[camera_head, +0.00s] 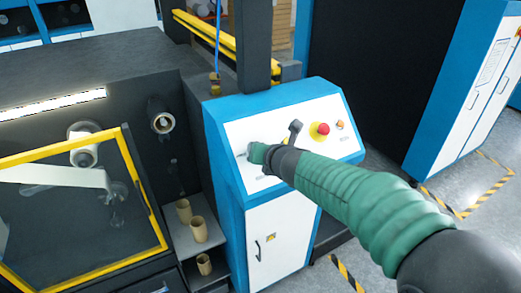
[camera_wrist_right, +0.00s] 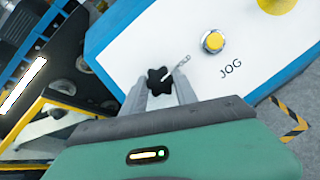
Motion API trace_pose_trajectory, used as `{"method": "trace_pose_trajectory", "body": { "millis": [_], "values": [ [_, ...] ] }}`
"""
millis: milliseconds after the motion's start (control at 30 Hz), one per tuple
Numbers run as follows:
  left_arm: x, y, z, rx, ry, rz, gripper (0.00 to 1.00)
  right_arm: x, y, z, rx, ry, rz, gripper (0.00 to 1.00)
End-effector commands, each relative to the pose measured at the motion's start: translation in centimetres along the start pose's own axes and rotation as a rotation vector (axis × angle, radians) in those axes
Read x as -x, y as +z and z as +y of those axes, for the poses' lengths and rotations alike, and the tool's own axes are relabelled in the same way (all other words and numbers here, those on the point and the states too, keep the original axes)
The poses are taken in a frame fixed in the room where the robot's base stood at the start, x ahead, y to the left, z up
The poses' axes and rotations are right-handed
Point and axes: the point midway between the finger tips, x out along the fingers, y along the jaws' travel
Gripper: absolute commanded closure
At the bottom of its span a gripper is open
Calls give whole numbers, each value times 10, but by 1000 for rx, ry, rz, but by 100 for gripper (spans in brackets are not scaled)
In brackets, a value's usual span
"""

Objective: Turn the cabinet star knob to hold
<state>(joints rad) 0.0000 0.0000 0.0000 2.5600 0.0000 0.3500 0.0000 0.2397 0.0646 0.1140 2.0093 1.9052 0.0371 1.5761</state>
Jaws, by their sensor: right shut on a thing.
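In the right wrist view the black star knob (camera_wrist_right: 158,79) stands on the white sloping panel near its left edge. The two grey fingers of my right gripper (camera_wrist_right: 160,89) are on either side of it, shut on the knob. A thin grey pointer strip (camera_wrist_right: 177,67) sticks out beside the knob. In the head view my right gripper (camera_head: 249,152) is at the left part of the cabinet panel (camera_head: 283,112), and the knob is hidden there by it. Any marks around the knob cannot be read. My left gripper is not in view.
The yellow-framed laminator guard (camera_head: 127,150) is left; cardboard cores (camera_head: 199,229) stand on shelves between.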

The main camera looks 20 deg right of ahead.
Motion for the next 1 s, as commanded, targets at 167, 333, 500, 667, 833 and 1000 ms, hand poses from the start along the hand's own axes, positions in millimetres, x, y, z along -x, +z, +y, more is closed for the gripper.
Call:
{"method": "trace_pose_trajectory", "body": {
  "millis": [167, 333, 500, 667, 833, 1000],
  "values": [
    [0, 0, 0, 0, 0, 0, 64, 0, -1, -1, -50, -18, 3, 100],
    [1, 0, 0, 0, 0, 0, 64, -1, -2, -1, -70, -26, 3, 100],
    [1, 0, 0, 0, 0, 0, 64, -1, -2, -1, -74, -27, 3, 100],
    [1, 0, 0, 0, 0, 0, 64, -1, -2, -1, -74, -27, 3, 100],
    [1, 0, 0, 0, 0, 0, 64, -1, -1, 0, -73, -26, 2, 48],
    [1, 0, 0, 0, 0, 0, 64, 0, -1, 0, -72, -25, 1, 43]
  ]
}}
